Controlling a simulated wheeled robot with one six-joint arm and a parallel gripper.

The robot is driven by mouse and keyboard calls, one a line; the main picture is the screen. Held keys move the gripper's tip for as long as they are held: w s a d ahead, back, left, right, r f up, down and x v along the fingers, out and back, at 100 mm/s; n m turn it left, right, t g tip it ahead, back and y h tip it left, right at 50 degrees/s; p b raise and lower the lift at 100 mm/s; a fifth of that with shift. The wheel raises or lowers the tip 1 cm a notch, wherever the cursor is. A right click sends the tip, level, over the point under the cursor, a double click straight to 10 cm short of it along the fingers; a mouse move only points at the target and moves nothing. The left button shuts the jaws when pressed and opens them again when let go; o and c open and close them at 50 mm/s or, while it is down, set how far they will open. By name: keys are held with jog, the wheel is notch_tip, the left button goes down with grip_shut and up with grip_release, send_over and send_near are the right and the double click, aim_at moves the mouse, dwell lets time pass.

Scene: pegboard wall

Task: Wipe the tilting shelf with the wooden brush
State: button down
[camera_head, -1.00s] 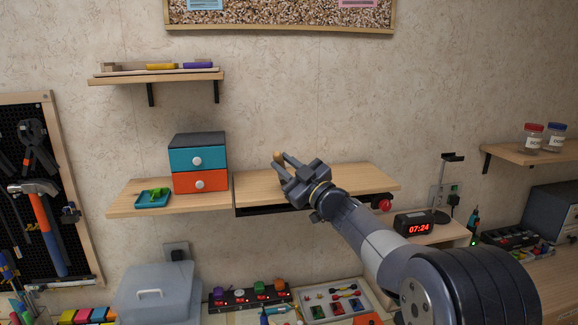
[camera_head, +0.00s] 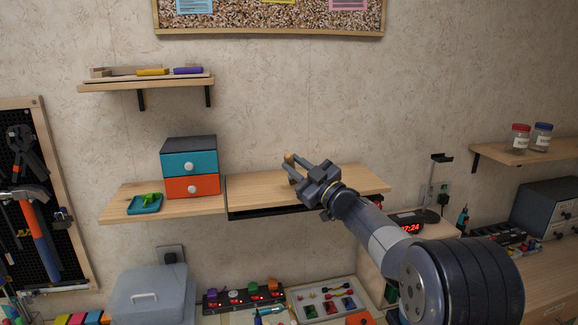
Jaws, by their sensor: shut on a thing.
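The tilting shelf (camera_head: 355,180) is a light wooden board on the wall, with a dark gap or frame under its front edge. It looks about level. My gripper (camera_head: 290,168) is over the left-middle part of the shelf, shut on the wooden brush (camera_head: 289,158). Only a small tan end of the brush shows between the fingers. The rest is hidden by the gripper, and I cannot tell whether the brush touches the board.
Left of the tilting shelf, a fixed shelf (camera_head: 118,206) holds a teal and orange drawer box (camera_head: 190,165) and a teal tray (camera_head: 145,204) with a green item. A higher shelf (camera_head: 150,83) hangs above. Jars (camera_head: 520,138) stand at the right.

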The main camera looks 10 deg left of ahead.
jog(key=shift+w+d+p, duration=0.25)
jog(key=shift+w+d, duration=0.15)
jog(key=shift+d, duration=0.4)
jog(key=shift+w+d+p, duration=0.2)
jog(key=shift+w+d, duration=0.2)
jog(key=shift+d, duration=0.45)
jog(key=shift+w+d+p, duration=0.25)
jog(key=shift+w+d, duration=0.15)
jog(key=shift+d, duration=0.4)
jog(key=shift+w+a+p, duration=0.35)
jog(key=shift+w+p, duration=0.25)
jog(key=shift+w, duration=0.1)
jog(key=shift+s+a+f+b, duration=0.1)
jog(key=shift+s+a+b, duration=0.6)
jog(key=shift+a, duration=0.85)
jog(key=shift+s+a+r+b, duration=0.1)
jog(key=shift+s+a+b, duration=0.35)
jog(key=shift+s+a, duration=0.8)
jog(key=shift+s+a+f+b, duration=0.1)
jog(key=shift+s+a+b, duration=0.4)
jog(key=shift+a, duration=1.4)
jog(key=shift+w, duration=0.15)
notch_tip(320, 180, up, 6)
jog(key=p, duration=0.4)
jog(key=shift+p, duration=0.4)
